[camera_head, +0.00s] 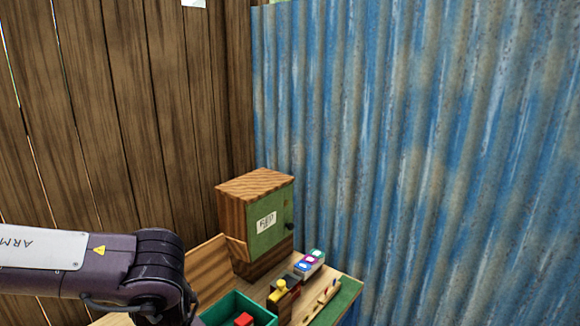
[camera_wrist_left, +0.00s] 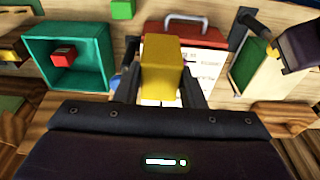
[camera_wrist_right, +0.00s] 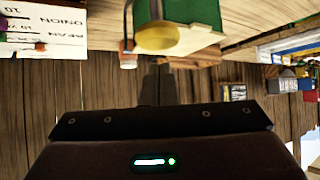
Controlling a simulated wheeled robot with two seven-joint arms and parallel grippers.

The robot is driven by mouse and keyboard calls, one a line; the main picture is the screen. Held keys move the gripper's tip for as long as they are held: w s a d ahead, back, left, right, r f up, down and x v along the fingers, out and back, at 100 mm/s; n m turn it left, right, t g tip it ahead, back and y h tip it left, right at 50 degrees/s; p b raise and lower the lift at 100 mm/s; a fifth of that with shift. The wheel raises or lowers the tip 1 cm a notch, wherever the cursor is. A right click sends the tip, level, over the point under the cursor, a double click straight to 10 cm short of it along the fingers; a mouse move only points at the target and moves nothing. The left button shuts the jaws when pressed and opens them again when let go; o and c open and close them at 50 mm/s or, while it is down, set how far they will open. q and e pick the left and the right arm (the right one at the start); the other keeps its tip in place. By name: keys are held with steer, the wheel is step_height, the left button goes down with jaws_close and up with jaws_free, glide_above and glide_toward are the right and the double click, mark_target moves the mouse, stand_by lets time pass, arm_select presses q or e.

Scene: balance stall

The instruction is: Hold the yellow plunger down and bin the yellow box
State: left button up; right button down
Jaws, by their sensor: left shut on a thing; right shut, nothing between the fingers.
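My left gripper (camera_wrist_left: 160,92) is shut on the yellow box (camera_wrist_left: 161,68) in the left wrist view. The box is held between the fingers, above the tabletop. A green bin (camera_wrist_left: 35,75) with a red block (camera_wrist_left: 64,54) in it lies to the left of the box; the bin also shows in the head view (camera_head: 262,303). My right gripper (camera_wrist_right: 158,66) is shut and empty. A round yellow cap (camera_wrist_right: 157,38), seemingly the plunger, on a green and cream body is just beyond its fingertips; I cannot tell whether they touch.
A wooden feed cabinet (camera_head: 266,236) stands behind the bin. A small dark stand with a yellow knob (camera_head: 280,285) and coloured blocks (camera_head: 310,263) are right of the bin. The corrugated wall (camera_head: 420,150) closes the back.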

steer(key=shift+f, duration=0.1)
